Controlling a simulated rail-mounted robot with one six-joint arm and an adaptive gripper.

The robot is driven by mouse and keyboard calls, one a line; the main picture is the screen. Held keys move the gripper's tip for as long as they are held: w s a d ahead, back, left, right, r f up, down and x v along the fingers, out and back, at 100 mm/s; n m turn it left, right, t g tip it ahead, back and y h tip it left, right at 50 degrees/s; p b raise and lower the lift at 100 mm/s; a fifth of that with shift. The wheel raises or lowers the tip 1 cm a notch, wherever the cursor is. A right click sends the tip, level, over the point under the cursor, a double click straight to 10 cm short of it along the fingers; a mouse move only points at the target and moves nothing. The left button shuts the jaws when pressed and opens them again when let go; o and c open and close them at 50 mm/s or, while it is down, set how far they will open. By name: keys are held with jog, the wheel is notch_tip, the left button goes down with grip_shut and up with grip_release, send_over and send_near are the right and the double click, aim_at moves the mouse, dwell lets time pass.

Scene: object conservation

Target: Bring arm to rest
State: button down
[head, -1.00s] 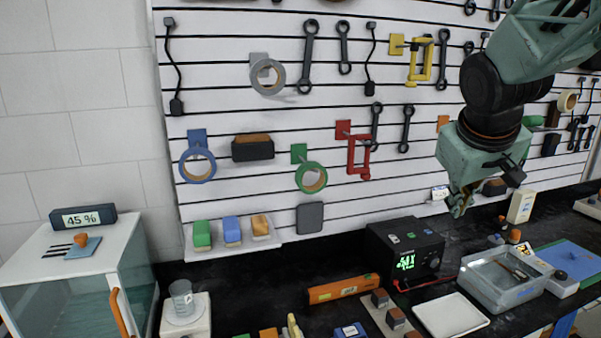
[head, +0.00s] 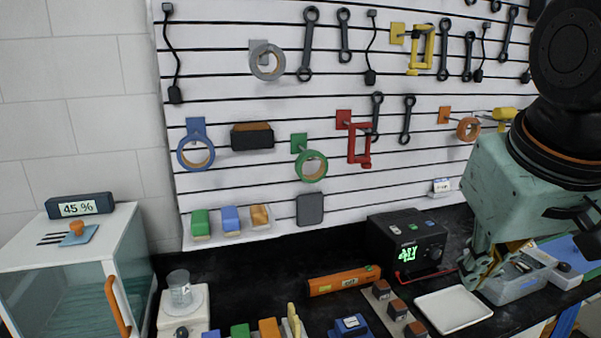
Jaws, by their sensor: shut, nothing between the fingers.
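My gripper (head: 482,274) hangs at the right of the head view, pointing down, in front of the grey tray and close to the right edge of the white tray in the picture. Its teal wrist housing and dark joint fill the right side. The fingers are shut with nothing seen between them. The arm hides part of the tool wall and the right end of the bench.
A black power supply (head: 405,243), a white tray (head: 453,309), a grey tray (head: 522,284) and an orange level (head: 343,281) are on the dark bench. A glass-fronted cabinet (head: 125,240) and a beaker (head: 180,290) stand left. Tools hang on the slatted wall (head: 240,100).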

jog(key=s+a+f+b, duration=0.1)
jog(key=s+a+f, duration=0.1)
jog(key=s, duration=0.4)
jog(key=s+a+f+y+b, duration=0.1)
jog(key=s+a+f, duration=0.1)
jog(key=s, duration=0.4)
jog(key=shift+s+a+f+g, duration=0.15)
jog(key=shift+a+f+g, duration=0.1)
jog(key=shift+a+g, duration=0.15)
